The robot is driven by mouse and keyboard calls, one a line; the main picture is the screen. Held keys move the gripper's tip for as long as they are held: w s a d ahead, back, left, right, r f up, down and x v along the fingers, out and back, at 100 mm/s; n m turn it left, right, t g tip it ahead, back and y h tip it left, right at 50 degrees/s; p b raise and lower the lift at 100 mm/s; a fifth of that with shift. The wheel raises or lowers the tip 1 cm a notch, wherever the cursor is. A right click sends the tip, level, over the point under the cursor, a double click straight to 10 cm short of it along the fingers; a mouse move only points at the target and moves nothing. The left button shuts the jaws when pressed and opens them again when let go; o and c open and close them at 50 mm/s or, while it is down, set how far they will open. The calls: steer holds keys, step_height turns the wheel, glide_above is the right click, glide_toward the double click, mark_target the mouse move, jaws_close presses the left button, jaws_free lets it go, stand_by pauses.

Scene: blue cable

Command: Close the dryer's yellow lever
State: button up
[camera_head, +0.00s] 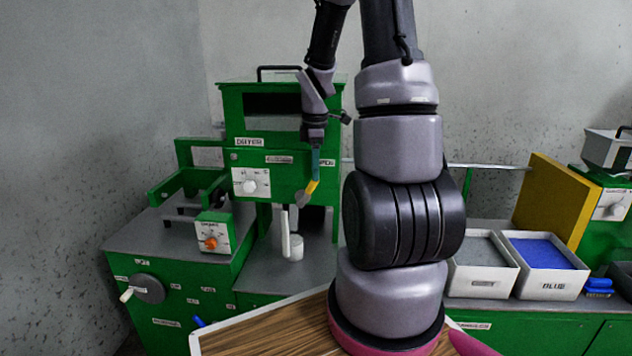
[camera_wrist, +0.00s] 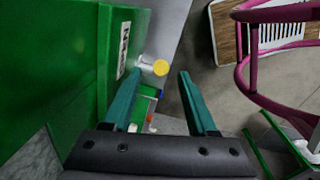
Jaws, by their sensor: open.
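The green dryer (camera_head: 290,177) stands at the back left, with a "DRYER" label and a white dial on its front. Its yellow lever (camera_head: 312,187) is at the right part of the front, just below my gripper's fingertips (camera_head: 315,174). In the wrist view the yellow lever's round end (camera_wrist: 161,68) shows on a pale shaft beside the green panel, in the gap between the two teal fingers (camera_wrist: 159,75). My gripper is open and empty, pointing down. I cannot tell whether a finger touches the lever.
A white cup (camera_head: 295,248) stands on the grey surface below the dryer, near a white upright handle (camera_head: 285,232). A green machine with an orange knob (camera_head: 210,243) is at left. A wooden tabletop (camera_head: 270,333) is in front.

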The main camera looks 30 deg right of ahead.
mark_target(309, 188)
steer(key=f, duration=0.4)
steer(key=shift+w+f, duration=0.2)
steer(key=shift+f, duration=0.2)
jaws_close()
stand_by(1.1)
